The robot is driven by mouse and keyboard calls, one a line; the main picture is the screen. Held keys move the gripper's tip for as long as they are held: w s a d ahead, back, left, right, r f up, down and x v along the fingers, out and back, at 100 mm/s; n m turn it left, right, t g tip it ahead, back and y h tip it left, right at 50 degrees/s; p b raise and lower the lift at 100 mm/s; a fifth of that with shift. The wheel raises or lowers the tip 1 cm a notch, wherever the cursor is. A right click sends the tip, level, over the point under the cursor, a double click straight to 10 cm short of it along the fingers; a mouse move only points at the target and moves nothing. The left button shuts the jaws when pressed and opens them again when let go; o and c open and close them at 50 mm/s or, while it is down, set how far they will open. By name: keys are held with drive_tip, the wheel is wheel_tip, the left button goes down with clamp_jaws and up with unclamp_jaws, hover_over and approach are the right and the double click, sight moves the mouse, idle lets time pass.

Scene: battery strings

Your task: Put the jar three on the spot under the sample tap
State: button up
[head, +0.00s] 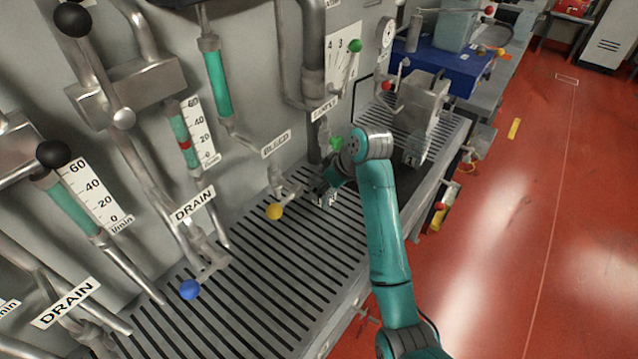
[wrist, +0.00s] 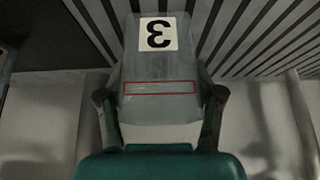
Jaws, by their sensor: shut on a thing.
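Jar three (wrist: 150,75), a grey translucent jar with a white label and black 3, fills the middle of the wrist view. The dark fingers of my gripper (wrist: 160,108) are closed on its two sides. In the head view my gripper (head: 330,185) is low over the slatted drain grate, close to the back panel, and mostly hidden by my arm. A bit of the jar (head: 326,199) shows below it. A tap with a green knob (head: 337,143) is just above my gripper, under a small label too blurred to read surely. The spot under it is hidden.
The slatted grate (head: 270,255) is clear at the left. A yellow-knobbed bleed tap (head: 274,211) and a blue-knobbed drain tap (head: 190,289) stick out over it. A grey block-like holder (head: 425,100) stands to the right, before a blue case (head: 455,68).

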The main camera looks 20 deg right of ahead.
drive_tip(key=shift+f, duration=0.1)
drive_tip(key=o, duration=1.2)
drive_tip(key=shift+c, duration=0.2)
drive_tip(key=shift+r, duration=0.3)
drive_tip(key=s+d, duration=0.2)
drive_tip(key=s, duration=0.1)
drive_tip(key=s+d, duration=0.5)
drive_tip(key=s, duration=0.2)
drive_tip(key=shift+d+r, duration=0.25)
drive_tip(key=shift+r, duration=0.05)
